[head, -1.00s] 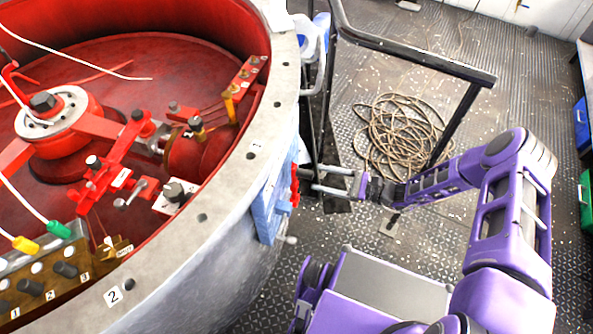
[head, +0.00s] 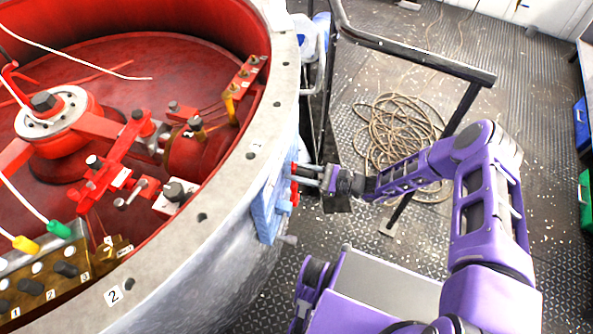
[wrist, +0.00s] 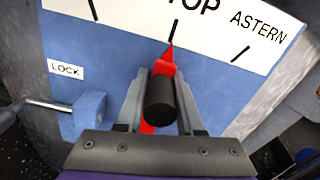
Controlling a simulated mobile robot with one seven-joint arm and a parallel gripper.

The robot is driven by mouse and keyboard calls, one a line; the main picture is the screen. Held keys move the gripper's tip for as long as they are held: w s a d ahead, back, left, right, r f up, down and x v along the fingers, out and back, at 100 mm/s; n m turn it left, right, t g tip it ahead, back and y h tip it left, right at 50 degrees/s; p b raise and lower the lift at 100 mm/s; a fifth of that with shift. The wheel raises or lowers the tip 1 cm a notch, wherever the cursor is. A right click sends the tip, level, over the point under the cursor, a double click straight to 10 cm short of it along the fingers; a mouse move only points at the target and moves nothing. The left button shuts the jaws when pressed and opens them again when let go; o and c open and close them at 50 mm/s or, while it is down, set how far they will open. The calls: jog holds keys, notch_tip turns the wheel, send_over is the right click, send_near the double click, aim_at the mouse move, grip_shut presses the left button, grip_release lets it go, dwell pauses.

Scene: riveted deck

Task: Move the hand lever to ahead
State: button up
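The hand lever (wrist: 167,66) is red with a black cylindrical knob (wrist: 160,103). Its pointed tip is at the middle tick, below the partly cropped label ending in "OP". The lever is mounted on a blue panel (head: 265,213) on the side of the large drum. The white scale plate (wrist: 215,28) also reads ASTERN to the right; no "ahead" label is in view. My gripper (wrist: 162,75) has one finger on each side of the knob, with narrow gaps showing, so it looks open around it. In the head view my gripper (head: 301,174) reaches the lever from the right.
A LOCK label (wrist: 66,69) and a metal rod (wrist: 48,105) in a blue block are left of the lever. The grey drum rim (head: 232,170) stands beside my arm. A black rail (head: 415,50) and coiled rope (head: 398,125) are behind my arm.

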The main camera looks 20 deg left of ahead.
grip_shut()
dwell(1.1)
